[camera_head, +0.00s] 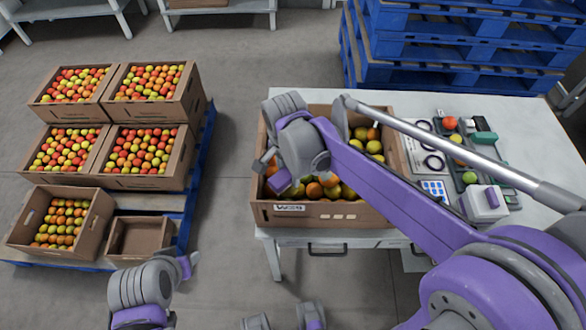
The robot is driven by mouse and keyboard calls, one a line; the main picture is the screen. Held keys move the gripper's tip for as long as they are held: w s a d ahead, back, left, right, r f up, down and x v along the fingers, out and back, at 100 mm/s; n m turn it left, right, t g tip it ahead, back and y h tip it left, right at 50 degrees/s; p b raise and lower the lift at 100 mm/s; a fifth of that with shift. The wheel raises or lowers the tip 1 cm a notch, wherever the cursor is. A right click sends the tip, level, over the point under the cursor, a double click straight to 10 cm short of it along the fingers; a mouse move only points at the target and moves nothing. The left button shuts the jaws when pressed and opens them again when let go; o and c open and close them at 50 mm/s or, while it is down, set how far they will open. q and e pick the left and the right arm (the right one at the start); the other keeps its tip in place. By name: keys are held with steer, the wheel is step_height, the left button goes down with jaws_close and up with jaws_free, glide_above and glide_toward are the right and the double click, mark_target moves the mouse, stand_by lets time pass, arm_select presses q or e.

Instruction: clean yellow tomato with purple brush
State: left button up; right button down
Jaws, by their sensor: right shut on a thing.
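My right gripper (271,172) is low over the left side of a cardboard crate (300,215) on the white table. An orange-yellow tomato (271,169) shows between its fingers, mostly hidden, so its exact colour is hard to tell. Several yellow and orange tomatoes (373,147) lie in the crate, partly hidden by my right arm. A small purple item (491,197) is at the white block on the table's right; I cannot tell whether it is a brush. My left gripper (190,264) is at the lower left, away from the table, its opening unclear.
Full tomato crates (150,150) stand on a blue pallet at left. Blue pallets (450,50) are stacked behind.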

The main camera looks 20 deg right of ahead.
steer(key=shift+s+a+f, duration=0.15)
steer(key=shift+s+a, duration=0.15)
steer(key=shift+a, duration=0.1)
steer(key=shift+w+d, duration=0.4)
steer(key=shift+d, duration=0.25)
steer(key=shift+w+d, duration=0.35)
steer(key=shift+d, duration=0.3)
steer(key=shift+w+d, duration=0.4)
steer(key=shift+d, duration=0.25)
steer(key=shift+s+a, duration=0.35)
steer(key=shift+a, duration=0.3)
steer(key=shift+s+a, duration=0.4)
steer(key=shift+a, duration=0.25)
steer(key=shift+s+a, duration=0.35)
steer(key=shift+a, duration=0.3)
steer(key=shift+w+d, duration=0.1)
steer(key=shift+d, duration=0.05)
steer(key=shift+w+d, duration=0.5)
steer(key=shift+d, duration=0.4)
steer(key=shift+w+d, duration=0.5)
steer(key=shift+d, duration=0.4)
